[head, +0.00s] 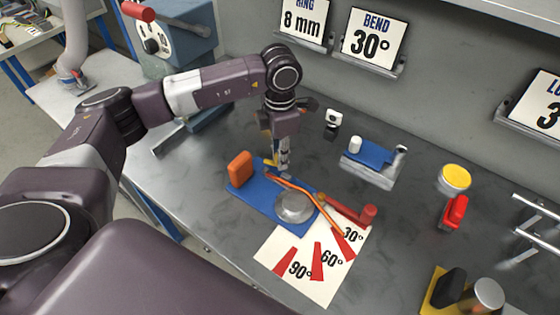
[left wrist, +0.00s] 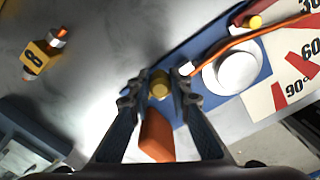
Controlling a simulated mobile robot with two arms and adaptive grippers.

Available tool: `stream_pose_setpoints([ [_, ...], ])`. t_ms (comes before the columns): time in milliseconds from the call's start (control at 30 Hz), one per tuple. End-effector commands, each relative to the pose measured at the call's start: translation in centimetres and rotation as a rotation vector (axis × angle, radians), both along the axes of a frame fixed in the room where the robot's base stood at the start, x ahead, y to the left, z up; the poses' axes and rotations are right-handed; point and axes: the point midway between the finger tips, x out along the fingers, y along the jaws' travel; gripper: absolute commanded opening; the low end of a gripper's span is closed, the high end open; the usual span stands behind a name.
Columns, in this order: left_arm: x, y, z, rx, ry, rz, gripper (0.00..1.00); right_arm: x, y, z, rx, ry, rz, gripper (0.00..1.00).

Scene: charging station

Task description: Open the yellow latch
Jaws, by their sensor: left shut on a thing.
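The yellow latch (left wrist: 160,83) shows in the left wrist view between the fingers of my left gripper (left wrist: 158,90), at the edge of the blue plate (left wrist: 196,60). In the head view only a small yellow part of the latch (head: 268,161) shows beside the fingers. My left gripper (head: 284,160) points down at the blue plate (head: 243,197) and is shut on the latch. An orange block (head: 240,168) stands close to the gripper on the plate. An orange rod (head: 295,188) runs past a round grey disc (head: 294,206). My right gripper is not in view.
A red-handled lever (head: 350,211) and a white angle sheet (head: 305,265) lie at the plate's near right. A blue-topped stand (head: 370,154), a yellow-topped cylinder (head: 454,179) and a red item (head: 454,212) stand to the right. A grey wall with sign holders closes the back.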

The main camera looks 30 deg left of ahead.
Motion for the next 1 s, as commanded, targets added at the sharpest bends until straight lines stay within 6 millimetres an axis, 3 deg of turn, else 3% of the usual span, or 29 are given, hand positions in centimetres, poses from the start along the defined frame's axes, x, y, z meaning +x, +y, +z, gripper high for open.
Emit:
stream_pose_setpoints([
  [300, 0.1, 0.0, 0.0, -0.001, -0.004, -0.160, 0.00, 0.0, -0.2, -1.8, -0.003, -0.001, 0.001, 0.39],
  [967, 0.0, 0.0, 0.1, -0.001, -0.002, -0.211, 0.00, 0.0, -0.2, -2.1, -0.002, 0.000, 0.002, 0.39],
  [1000, 0.0, 0.0, 0.1, 0.000, -0.001, -0.211, 0.22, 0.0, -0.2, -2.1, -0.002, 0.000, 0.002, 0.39],
])
